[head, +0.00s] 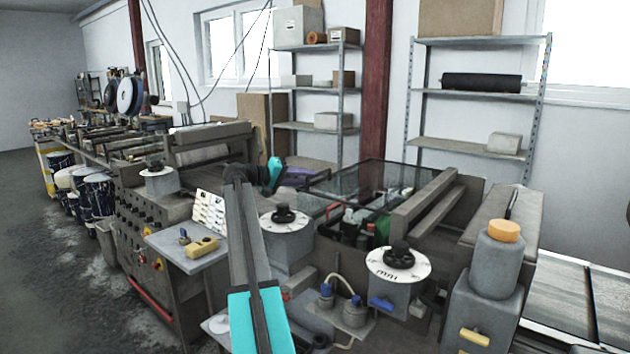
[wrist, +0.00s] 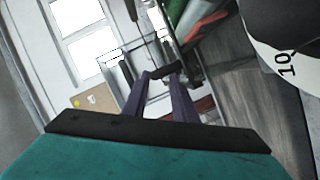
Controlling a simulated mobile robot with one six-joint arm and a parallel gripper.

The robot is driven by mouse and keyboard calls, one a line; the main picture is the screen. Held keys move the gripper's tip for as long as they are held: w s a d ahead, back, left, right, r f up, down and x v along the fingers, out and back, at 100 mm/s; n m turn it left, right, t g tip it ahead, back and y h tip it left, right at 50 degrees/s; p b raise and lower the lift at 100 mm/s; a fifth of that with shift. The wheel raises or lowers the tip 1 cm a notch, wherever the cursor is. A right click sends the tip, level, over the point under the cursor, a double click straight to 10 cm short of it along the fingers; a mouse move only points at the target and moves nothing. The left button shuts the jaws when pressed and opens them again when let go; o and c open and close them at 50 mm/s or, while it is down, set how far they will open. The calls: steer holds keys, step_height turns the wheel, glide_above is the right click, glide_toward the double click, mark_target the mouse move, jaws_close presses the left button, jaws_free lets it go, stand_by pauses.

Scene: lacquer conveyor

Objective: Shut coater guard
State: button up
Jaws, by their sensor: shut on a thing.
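The coater guard (head: 362,182) is a see-through panel with a thin dark frame. In the head view it stands raised above the coater's rollers, and green and red parts show behind and below it. In the wrist view its clear panel and frame (wrist: 122,66) appear beyond the fingers. My gripper (head: 318,178) has purple fingers and reaches the guard's left side from the left. In the wrist view the fingertips (wrist: 165,71) are closed together on a dark piece of the guard's edge. The exact contact is small and partly hidden by the fingers.
Two round white dials with black knobs (head: 398,256) stand in front of the coater. A grey bottle with an orange cap (head: 501,246) stands at right. A small side shelf (head: 180,256) holds a yellow block. Metal shelving (head: 470,92) lines the back wall.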

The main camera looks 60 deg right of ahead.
steer(key=v, duration=0.8)
steer(key=shift+r+b, duration=0.2)
steer(key=shift+b, duration=0.2)
